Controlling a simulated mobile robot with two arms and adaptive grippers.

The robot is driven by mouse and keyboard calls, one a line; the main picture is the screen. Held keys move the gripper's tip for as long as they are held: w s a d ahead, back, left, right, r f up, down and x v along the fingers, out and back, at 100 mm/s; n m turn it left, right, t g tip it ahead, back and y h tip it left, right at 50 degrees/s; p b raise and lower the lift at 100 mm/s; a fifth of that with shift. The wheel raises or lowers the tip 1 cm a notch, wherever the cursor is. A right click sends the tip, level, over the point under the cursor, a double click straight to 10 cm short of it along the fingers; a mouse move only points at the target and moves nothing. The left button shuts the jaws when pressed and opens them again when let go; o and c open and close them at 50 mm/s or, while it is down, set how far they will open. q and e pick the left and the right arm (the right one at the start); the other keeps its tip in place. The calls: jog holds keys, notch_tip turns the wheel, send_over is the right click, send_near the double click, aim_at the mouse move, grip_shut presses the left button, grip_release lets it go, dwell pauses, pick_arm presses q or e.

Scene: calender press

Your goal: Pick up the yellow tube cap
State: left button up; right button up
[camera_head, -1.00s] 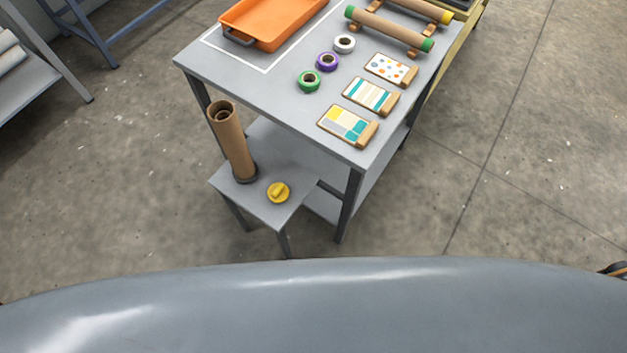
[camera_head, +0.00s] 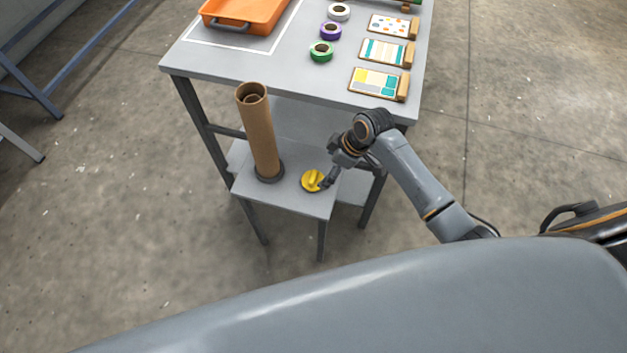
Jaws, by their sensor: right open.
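The yellow tube cap (camera_head: 312,180) is a round disc with a raised grip bar. It lies on the small low grey table (camera_head: 300,208), right of a brown cardboard tube (camera_head: 258,135). The tube stands upright in a dark round base, and its top is open. My right gripper (camera_head: 326,184) is at the cap's right side, with its fingers close over the cap's edge. The gripper is open. I cannot tell whether a finger touches the cap. My left gripper is out of view.
The taller grey worktable (camera_head: 290,75) stands just behind. It carries an orange tray (camera_head: 243,14), white, purple and green tape rolls (camera_head: 321,51), and three pattern sample boards (camera_head: 378,83). Open concrete floor lies to the left and right.

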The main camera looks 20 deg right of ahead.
aim_at(315, 176)
jog(key=x, duration=0.3)
jog(key=shift+r, duration=0.1)
jog(key=shift+a+f, duration=0.15)
jog(key=shift+f, duration=0.1)
jog(key=x, duration=0.3)
jog(key=b+x, duration=0.1)
jog(key=shift+w+a+f, duration=0.2)
jog(key=shift+w+f, duration=0.1)
jog(key=shift+w, duration=0.1)
jog(key=shift+a+f, duration=0.1)
jog(key=shift+f, duration=0.1)
jog(key=shift+c, duration=0.4)
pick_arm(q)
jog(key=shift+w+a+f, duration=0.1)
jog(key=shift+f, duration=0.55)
pick_arm(e)
jog(key=c, duration=0.9)
